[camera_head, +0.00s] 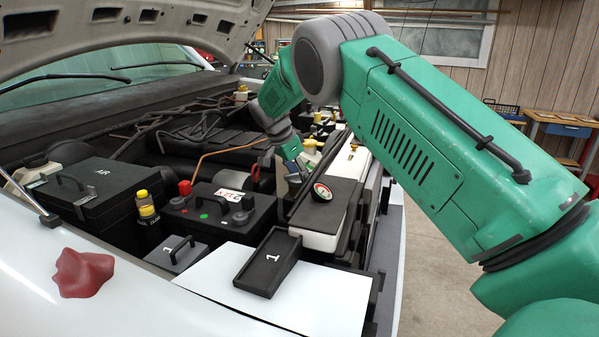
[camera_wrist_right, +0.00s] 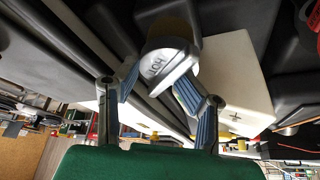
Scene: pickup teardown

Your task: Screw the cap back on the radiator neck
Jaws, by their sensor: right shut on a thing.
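The cap (camera_wrist_right: 157,64) is a grey round piece with the raised letters HOT, seen in the right wrist view. My right gripper (camera_wrist_right: 158,82) has its blue-padded fingers on either side of the cap and is shut on it. In the head view my right gripper (camera_head: 296,172) is low in the engine bay, and the cap cannot be made out. My left gripper is not in view.
A white block with a plus mark (camera_wrist_right: 238,88) stands close to the cap. In the head view, a round dial (camera_head: 322,191) lies on a black cover near the gripper. A black tray marked 1 (camera_head: 268,262) and a battery (camera_head: 222,211) are nearer. The raised hood (camera_head: 120,22) hangs above.

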